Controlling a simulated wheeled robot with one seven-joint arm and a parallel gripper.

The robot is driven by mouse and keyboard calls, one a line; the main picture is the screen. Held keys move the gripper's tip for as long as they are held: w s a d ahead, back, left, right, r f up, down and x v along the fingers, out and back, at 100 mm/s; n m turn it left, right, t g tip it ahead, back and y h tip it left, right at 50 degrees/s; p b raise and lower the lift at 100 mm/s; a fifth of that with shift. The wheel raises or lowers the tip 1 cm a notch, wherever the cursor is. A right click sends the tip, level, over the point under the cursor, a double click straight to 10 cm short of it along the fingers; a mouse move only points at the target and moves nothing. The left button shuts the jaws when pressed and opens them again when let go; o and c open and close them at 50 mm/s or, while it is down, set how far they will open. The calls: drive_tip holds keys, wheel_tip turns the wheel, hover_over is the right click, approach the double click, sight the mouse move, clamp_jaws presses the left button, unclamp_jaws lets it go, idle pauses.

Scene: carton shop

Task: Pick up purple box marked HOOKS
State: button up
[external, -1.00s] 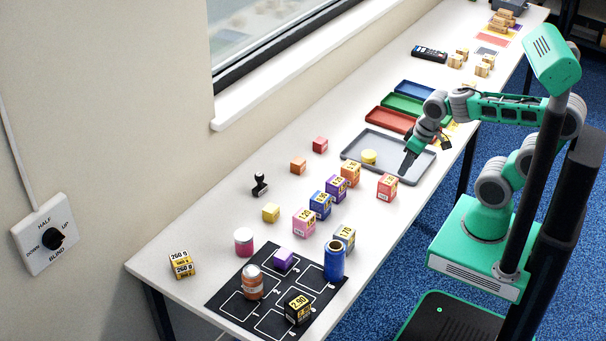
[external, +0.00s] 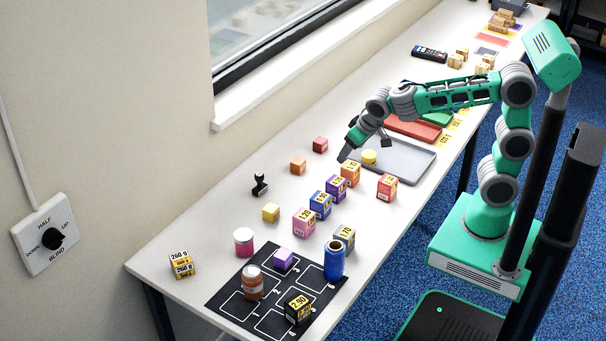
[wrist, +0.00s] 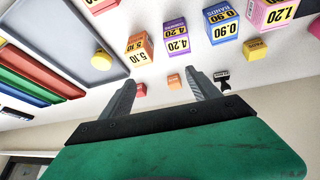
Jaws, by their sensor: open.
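A purple box (external: 336,188) with a yellow 4.20 price label stands in a row of boxes mid-table, between an orange box (external: 350,173) and a blue box (external: 320,205). A plain purple cube (external: 283,259) sits on the black mat. My gripper (external: 343,158) is open and empty, above the table near the orange box. In the wrist view, my gripper's (wrist: 166,84) two fingers are spread apart.
A pink box (external: 304,222) continues the row; a red box (external: 387,186) stands to the right. A grey tray (external: 415,165) holds a yellow cylinder (external: 369,157). Small red (external: 320,145) and orange (external: 298,165) cubes and a black stamp (external: 260,185) lie on the window side.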

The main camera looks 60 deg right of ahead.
drive_tip(key=w+a+t+h, duration=0.15)
drive_tip(key=w+a, duration=0.45)
drive_tip(key=a, duration=0.7)
drive_tip(key=m+t+h+p, duration=0.1)
drive_tip(key=m+t, duration=0.1)
drive_tip(key=t, duration=0.4)
hover_over(279, 252)
drive_tip(key=s+a, duration=0.2)
drive_tip(key=s, duration=0.3)
wheel_tip(279, 252, down, 5)
drive_tip(key=f, duration=0.7)
drive_tip(key=shift+d+f, duration=0.4)
drive_tip(key=p+x, duration=0.2)
drive_tip(key=x, duration=0.5)
drive_tip(key=shift+w, duration=0.2)
drive_tip(key=shift+c, duration=0.5)
drive_tip(key=c, duration=1.3)
